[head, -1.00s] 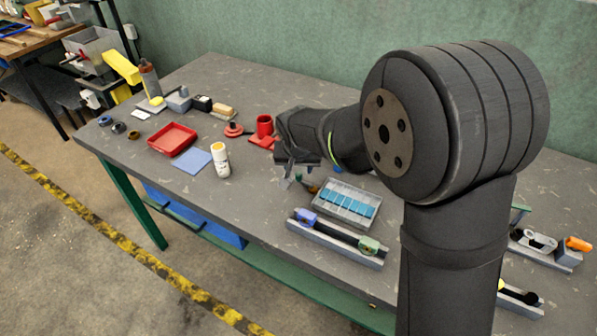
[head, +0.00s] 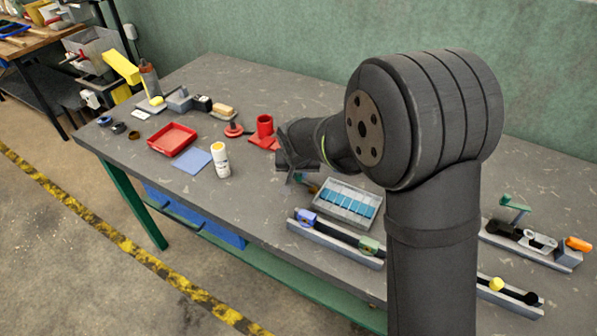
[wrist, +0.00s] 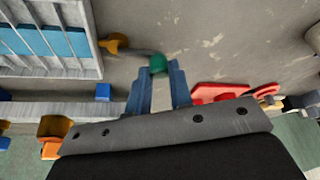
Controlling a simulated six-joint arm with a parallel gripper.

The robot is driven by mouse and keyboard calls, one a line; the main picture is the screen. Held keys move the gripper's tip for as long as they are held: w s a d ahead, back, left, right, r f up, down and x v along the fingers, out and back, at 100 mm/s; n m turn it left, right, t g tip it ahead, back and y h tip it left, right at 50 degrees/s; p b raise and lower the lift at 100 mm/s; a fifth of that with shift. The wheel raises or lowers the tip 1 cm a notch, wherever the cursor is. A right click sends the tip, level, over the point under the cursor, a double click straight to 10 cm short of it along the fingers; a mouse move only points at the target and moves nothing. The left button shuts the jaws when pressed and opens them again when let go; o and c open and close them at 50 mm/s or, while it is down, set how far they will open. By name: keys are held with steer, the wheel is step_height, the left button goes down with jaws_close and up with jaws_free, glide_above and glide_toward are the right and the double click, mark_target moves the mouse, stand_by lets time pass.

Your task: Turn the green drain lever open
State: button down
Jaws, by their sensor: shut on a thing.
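The green lever knob (wrist: 158,64) shows between the fingertips of my gripper (wrist: 158,76) in the wrist view. My gripper is shut on it. A thin grey arm runs left from the knob to a brass-coloured valve piece (wrist: 114,43). In the head view my gripper (head: 295,177) is low over the table, just left of the grey tray. The knob is small there and partly hidden by my gripper, so the lever's exact angle is hard to tell.
The grey tray (head: 334,217) with blue compartments is close to the right. A rail with blue and green blocks (head: 333,240) lies in front. A white bottle (head: 220,161) and red stand (head: 265,133) are to the left. A green-handled fixture (head: 514,204) is at right.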

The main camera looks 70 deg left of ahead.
steer(key=shift+d+n, duration=0.1)
steer(key=shift+n, duration=0.2)
steer(key=n, duration=0.1)
steer(key=d+n+g, duration=0.1)
steer(key=n, duration=0.1)
steer(key=shift+s, duration=0.3)
steer(key=n+g, duration=0.1)
steer(key=d+n, duration=0.1)
steer(key=n, duration=0.1)
steer(key=shift+s+d+g, duration=0.15)
steer(key=shift+d+g, duration=0.05)
steer(key=shift+g, duration=0.2)
steer(key=n, duration=0.2)
steer(key=d+n+g, duration=0.1)
steer(key=shift+d+n+h, duration=0.1)
steer(key=shift+n+h, duration=0.3)
steer(key=shift+w+d+n+g+h, duration=0.2)
steer(key=shift+d+n+g, duration=0.1)
steer(key=shift+n, duration=0.6)
steer(key=shift+w+d+n+g+h, duration=0.1)
steer(key=shift+d+n+g+h, duration=0.15)
steer(key=shift+n, duration=0.65)
steer(key=shift+d, duration=0.1)
steer(key=c, duration=1.3)
jaws_free()
